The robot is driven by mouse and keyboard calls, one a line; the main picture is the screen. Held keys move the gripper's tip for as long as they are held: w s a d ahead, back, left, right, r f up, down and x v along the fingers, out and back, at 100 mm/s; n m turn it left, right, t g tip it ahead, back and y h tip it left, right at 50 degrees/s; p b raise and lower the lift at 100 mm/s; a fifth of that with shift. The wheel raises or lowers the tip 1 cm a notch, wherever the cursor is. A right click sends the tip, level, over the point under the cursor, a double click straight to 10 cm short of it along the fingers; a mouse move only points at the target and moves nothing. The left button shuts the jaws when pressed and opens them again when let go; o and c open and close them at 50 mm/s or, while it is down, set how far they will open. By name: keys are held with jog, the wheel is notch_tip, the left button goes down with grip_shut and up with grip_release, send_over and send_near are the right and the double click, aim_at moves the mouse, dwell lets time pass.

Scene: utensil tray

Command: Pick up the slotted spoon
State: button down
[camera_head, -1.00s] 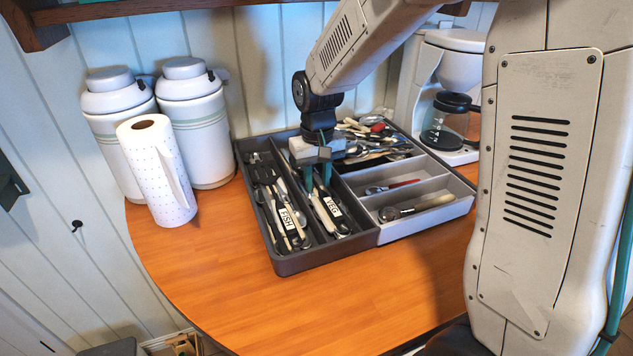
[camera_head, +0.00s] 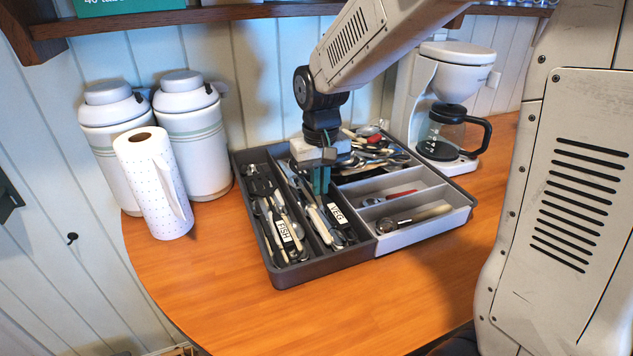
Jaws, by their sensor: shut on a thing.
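The utensil tray (camera_head: 310,268) stands on the wooden counter, with dark long compartments at left and grey short ones at right. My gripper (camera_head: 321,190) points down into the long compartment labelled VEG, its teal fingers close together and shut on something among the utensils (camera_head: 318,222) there. What it holds is too small and crowded to make out. I cannot tell which utensil is the slotted spoon. The compartment labelled FISH (camera_head: 286,231) lies to the left and also holds several utensils.
A paper towel roll (camera_head: 155,185) and two white canisters (camera_head: 193,135) stand left of the tray. A coffee maker (camera_head: 445,100) stands behind it at right. A shelf (camera_head: 230,14) runs above. The counter front (camera_head: 220,290) is clear.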

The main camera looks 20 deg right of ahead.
jog(key=s, duration=0.8)
jog(key=s+r, duration=0.1)
jog(key=s, duration=0.4)
jog(key=shift+d+r, duration=0.1)
jog(key=shift+d, duration=0.1)
dwell(0.7)
